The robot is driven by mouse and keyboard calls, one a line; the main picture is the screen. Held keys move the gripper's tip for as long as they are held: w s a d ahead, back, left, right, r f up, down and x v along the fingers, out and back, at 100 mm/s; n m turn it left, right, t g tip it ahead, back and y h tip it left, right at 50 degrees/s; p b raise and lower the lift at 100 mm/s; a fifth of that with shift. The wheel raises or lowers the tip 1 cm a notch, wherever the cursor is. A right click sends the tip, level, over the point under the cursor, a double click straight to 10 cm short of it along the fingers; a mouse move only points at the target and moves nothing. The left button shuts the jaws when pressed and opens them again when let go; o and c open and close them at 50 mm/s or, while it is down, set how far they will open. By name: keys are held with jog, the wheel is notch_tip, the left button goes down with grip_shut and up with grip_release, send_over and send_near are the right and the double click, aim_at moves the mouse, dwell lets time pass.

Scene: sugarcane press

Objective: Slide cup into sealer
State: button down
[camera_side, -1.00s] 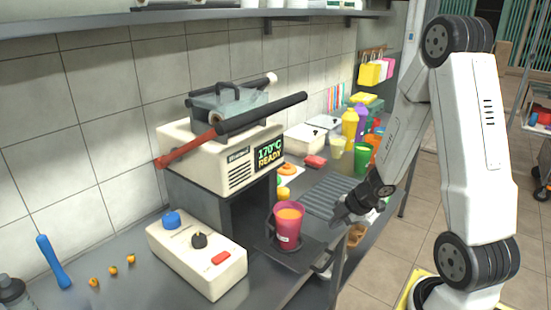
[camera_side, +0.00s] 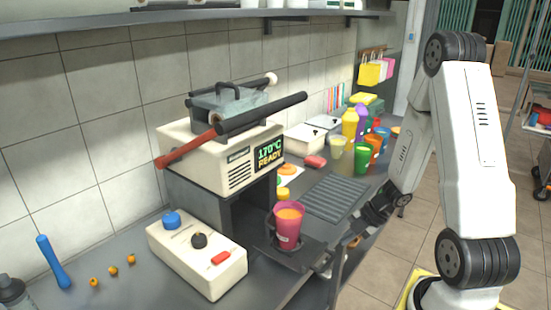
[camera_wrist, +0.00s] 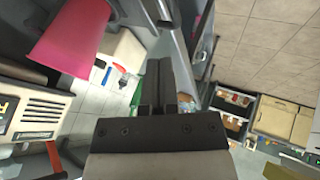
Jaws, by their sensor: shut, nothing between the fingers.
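The pink cup (camera_side: 287,229) of orange drink stands upright in the dark sliding tray (camera_side: 305,256), in front of the sealer's opening. The cream sealer (camera_side: 210,160) reads 170°C READY, and its long lever slants across the top. My gripper (camera_side: 353,233) is shut and empty, to the right of the cup and apart from it, near the tray's right side. In the wrist view, the shut fingers (camera_wrist: 160,80) point up the picture. The cup (camera_wrist: 75,35) fills the upper left there, and part of the sealer (camera_wrist: 35,118) shows at the left.
A cream control box (camera_side: 197,258) with blue, black and red controls stands left of the tray. Behind are a ribbed grey mat (camera_side: 335,198), a green cup (camera_side: 361,159) and several bottles. The counter's front edge runs close below my gripper.

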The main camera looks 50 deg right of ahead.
aim_at(266, 236)
jog(key=x, duration=0.9)
dwell(0.6)
jog(key=w, duration=2)
jog(key=shift+w, duration=0.2)
jog(key=shift+r, duration=0.1)
jog(key=shift+d+r, duration=0.2)
jog(key=shift+r, duration=0.2)
jog(key=shift+s+f+v, duration=0.1)
jog(key=shift+s+v, duration=0.1)
jog(key=shift+v, duration=2.15)
jog(key=shift+s+f+v, duration=0.1)
jog(key=shift+s+v, duration=0.05)
jog(key=shift+v, duration=2.2)
